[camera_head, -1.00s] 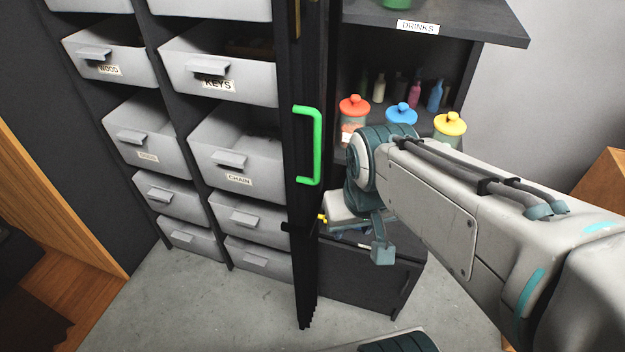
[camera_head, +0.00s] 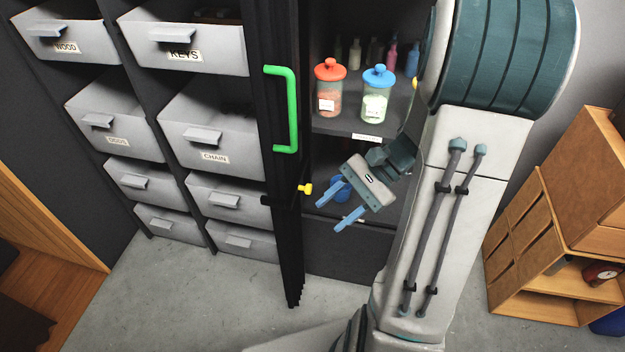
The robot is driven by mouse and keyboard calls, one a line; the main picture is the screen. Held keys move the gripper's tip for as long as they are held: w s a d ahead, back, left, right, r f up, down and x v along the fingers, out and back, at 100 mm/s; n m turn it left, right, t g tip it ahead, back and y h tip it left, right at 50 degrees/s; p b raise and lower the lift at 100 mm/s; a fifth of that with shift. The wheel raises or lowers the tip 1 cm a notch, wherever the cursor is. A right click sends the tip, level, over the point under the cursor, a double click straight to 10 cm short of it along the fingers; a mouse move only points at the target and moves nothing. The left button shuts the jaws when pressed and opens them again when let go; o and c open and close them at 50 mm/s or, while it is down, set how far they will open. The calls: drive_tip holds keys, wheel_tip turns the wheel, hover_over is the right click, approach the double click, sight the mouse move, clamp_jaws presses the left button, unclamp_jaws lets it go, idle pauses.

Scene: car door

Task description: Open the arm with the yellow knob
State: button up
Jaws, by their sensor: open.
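The yellow knob (camera_head: 305,188) sticks out to the right from the lower part of a tall black folding door (camera_head: 282,225). A dark horizontal bar (camera_head: 280,201) crosses the door at the knob's height. A green handle (camera_head: 284,108) is higher on the same door. My gripper (camera_head: 332,214) is open and empty, to the right of the knob and a little below it. Its two blue fingers point down and left, apart from the knob and the door.
Grey drawers (camera_head: 213,128) stand left of the door. Right of it, an open dark shelf (camera_head: 345,125) holds a red-lidded jar (camera_head: 329,88), a blue-lidded jar (camera_head: 376,92) and small bottles. A wooden cabinet (camera_head: 560,225) stands at far right. Grey floor (camera_head: 180,290) is clear in front.

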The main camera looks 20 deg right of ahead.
drive_tip(key=w+d+f+m+t+y+b, duration=0.3)
drive_tip(key=w+d+f+m+t+y, duration=0.2)
drive_tip(key=d+f+m+t, duration=0.5)
drive_tip(key=w+a+r+m+p, duration=0.1)
drive_tip(key=w+a, duration=0.6)
drive_tip(key=a, duration=0.3)
drive_tip(key=shift+w+r+t, duration=0.15)
drive_tip(key=shift+r+t, duration=0.15)
drive_tip(key=shift+r, duration=0.05)
drive_tip(key=shift+d, duration=0.1)
clamp_jaws()
drive_tip(key=shift+p, duration=0.3)
